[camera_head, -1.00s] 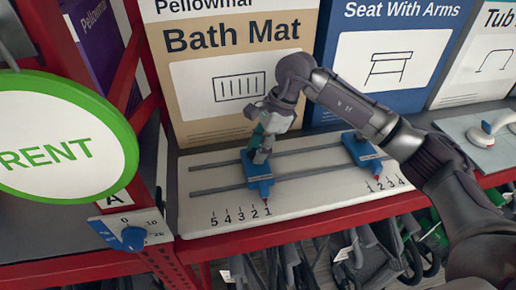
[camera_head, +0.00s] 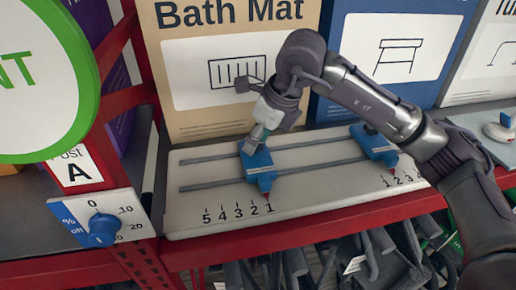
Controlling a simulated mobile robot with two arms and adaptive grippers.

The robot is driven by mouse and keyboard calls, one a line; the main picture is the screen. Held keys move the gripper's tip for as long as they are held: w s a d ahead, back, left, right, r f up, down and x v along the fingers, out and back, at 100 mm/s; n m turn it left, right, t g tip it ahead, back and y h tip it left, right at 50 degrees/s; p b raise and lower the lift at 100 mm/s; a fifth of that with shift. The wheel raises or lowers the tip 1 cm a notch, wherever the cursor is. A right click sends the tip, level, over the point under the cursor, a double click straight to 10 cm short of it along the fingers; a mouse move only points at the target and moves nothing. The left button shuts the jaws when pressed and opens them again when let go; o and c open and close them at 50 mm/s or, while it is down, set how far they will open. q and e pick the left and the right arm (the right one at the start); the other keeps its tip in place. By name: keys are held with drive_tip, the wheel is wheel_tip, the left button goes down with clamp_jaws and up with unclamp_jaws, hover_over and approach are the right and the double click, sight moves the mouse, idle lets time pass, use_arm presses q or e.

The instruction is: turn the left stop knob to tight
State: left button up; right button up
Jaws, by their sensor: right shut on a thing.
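The left stop (camera_head: 258,172) is a blue slider on two grey rails of a white board (camera_head: 330,195). Its red pointer is at the 1 of the left scale. My right gripper (camera_head: 256,139) comes down from above and is shut at the top of this stop, on its knob. The knob is mostly hidden by the fingers, so how far it is turned cannot be told. The right stop (camera_head: 375,148) is a similar blue slider farther along the rails, with its pointer near the 1 of the right scale. My left gripper is not in view.
The board lies on a red-edged shelf. A Bath Mat box (camera_head: 222,75) and a blue box (camera_head: 395,62) stand close behind it. A percent-off dial (camera_head: 102,230) and a red post (camera_head: 118,92) are at the left. Scooters (camera_head: 345,255) are below.

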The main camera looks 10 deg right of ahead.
drive_tip(key=m+h+b, duration=0.1)
drive_tip(key=m+b, duration=0.1)
drive_tip(key=m+t+b, duration=0.1)
drive_tip(key=m+b, duration=0.2)
drive_tip(key=shift+a+f+m+h, duration=0.1)
drive_tip(key=shift+a+m+h, duration=0.1)
drive_tip(key=shift+m+h, duration=0.15)
drive_tip(key=shift+s+a+r+m+h+b, duration=0.1)
drive_tip(key=shift+m+h+b, duration=0.35)
drive_tip(key=shift+m+b, duration=0.4)
drive_tip(key=shift+r+m+h+b, duration=0.1)
drive_tip(key=shift+m+h+b, duration=0.4)
drive_tip(key=shift+m, duration=0.6)
drive_tip(key=o, duration=1.1)
drive_tip(key=shift+o, duration=0.2)
drive_tip(key=v, duration=1.2)
drive_tip(key=shift+s, duration=0.15)
drive_tip(key=shift+f, duration=0.1)
